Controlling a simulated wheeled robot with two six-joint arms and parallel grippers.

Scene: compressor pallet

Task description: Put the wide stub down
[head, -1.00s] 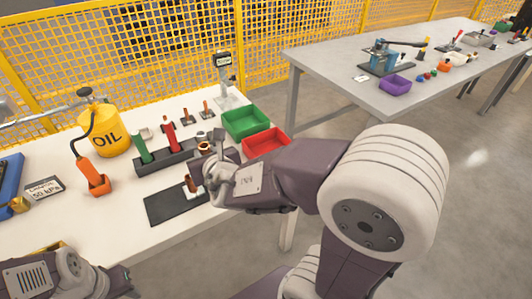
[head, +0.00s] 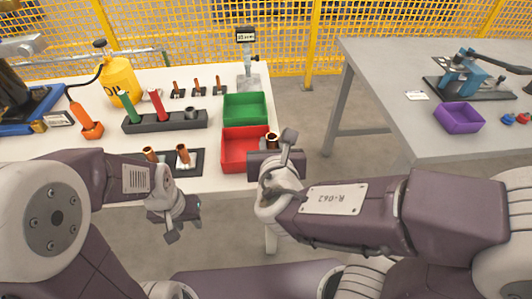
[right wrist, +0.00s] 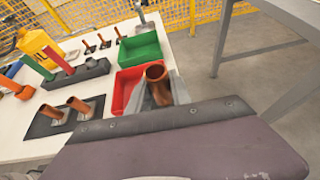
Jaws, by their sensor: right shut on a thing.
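My right gripper (head: 274,150) is shut on a copper stub (head: 272,139), held upright just right of the red bin near the table's front right corner. In the right wrist view the stub (right wrist: 157,82) shows its open round mouth between the jaws; its lower end is hidden. Two other copper stubs, a left one (head: 149,154) and a right one (head: 183,154), stand on the dark mat (head: 198,160), partly behind my left arm. My left gripper (head: 178,220) hangs in front of the table edge; its jaw gap is unclear.
The red bin (head: 230,152) and green bin (head: 245,108) look empty. A dark rack (head: 165,121) with green and red handles stands left of them. Several small copper pieces (head: 197,87) stand behind it. A gap separates this table from another grey table (head: 395,105).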

